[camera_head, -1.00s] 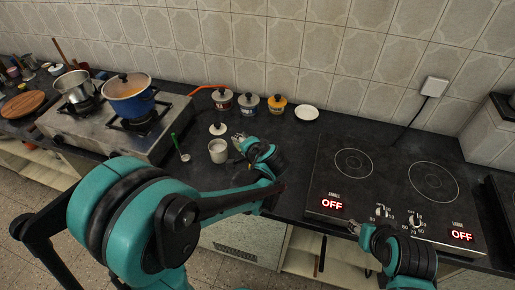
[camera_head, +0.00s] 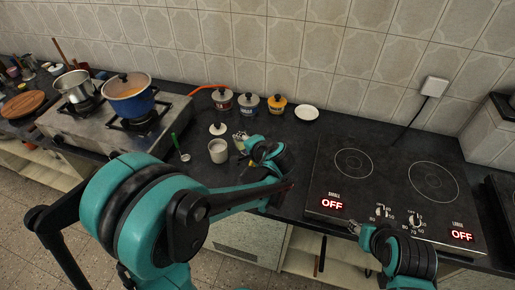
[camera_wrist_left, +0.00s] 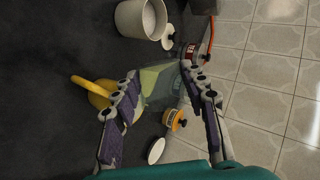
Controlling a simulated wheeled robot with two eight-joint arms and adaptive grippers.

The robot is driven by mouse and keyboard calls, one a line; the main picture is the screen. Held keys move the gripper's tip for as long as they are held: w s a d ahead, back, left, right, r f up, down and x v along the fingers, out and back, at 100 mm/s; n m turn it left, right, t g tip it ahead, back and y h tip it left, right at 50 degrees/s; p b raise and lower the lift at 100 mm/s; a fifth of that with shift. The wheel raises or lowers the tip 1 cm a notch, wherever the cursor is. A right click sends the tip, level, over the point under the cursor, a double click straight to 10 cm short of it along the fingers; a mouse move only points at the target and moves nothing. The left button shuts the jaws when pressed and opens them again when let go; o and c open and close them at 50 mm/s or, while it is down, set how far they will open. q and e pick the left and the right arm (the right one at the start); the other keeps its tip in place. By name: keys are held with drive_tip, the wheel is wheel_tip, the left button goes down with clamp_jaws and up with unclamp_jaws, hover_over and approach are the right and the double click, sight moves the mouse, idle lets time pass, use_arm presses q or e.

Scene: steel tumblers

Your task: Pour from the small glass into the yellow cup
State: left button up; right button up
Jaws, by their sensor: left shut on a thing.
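My left gripper (camera_wrist_left: 160,100) is shut on the small glass (camera_wrist_left: 163,84), a clear, greenish tumbler that shows between its fingers in the left wrist view. The yellow cup (camera_wrist_left: 92,90) shows there beyond the left finger, which hides part of it. The glass seems to overlap the cup in that view; I cannot tell whether they touch. In the head view my left gripper (camera_head: 242,139) is over the counter, just right of the white cup, and mostly hides the yellow cup. My right gripper (camera_head: 356,228) is at the front edge of the cooktop; its finger opening is too small to judge.
A white cup (camera_head: 218,151) stands close left of my left gripper, with a white lid (camera_head: 218,129) behind it. Several lidded jars, including an orange one (camera_head: 277,106), and a white saucer (camera_head: 307,113) stand near the wall. The cooktop (camera_head: 394,190) at right is clear.

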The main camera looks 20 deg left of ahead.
sight(244, 132)
use_arm(q)
drive_tip(key=shift+w+d+r+m+g+y+b, duration=0.35)
drive_tip(key=shift+w+d+m+y+b, duration=0.2)
drive_tip(key=shift+d+y, duration=0.25)
idle(1.2)
drive_tip(key=shift+w+d+r+m+g+y+b, duration=0.15)
drive_tip(key=shift+d+r+m+y+b, duration=0.1)
drive_tip(key=shift+m+y+b, duration=0.15)
drive_tip(key=shift+w+d+r+m+g+y+b, duration=0.1)
drive_tip(key=shift+d+r+m+y+b, duration=0.15)
drive_tip(key=shift+m+y, duration=0.25)
idle(1.4)
drive_tip(key=shift+w+d+m+y+b, duration=0.15)
drive_tip(key=shift+d+m+y+b, duration=0.15)
drive_tip(key=shift+m+y+b, duration=0.3)
idle(0.8)
drive_tip(key=shift+w+d+r+g, duration=0.1)
drive_tip(key=shift+d+g, duration=0.05)
drive_tip(key=shift+g, duration=0.15)
idle(0.3)
drive_tip(key=shift+w+d+m+y, duration=0.3)
drive_tip(key=shift+d+m+y, duration=0.1)
drive_tip(key=shift+m+y, duration=0.5)
idle(0.8)
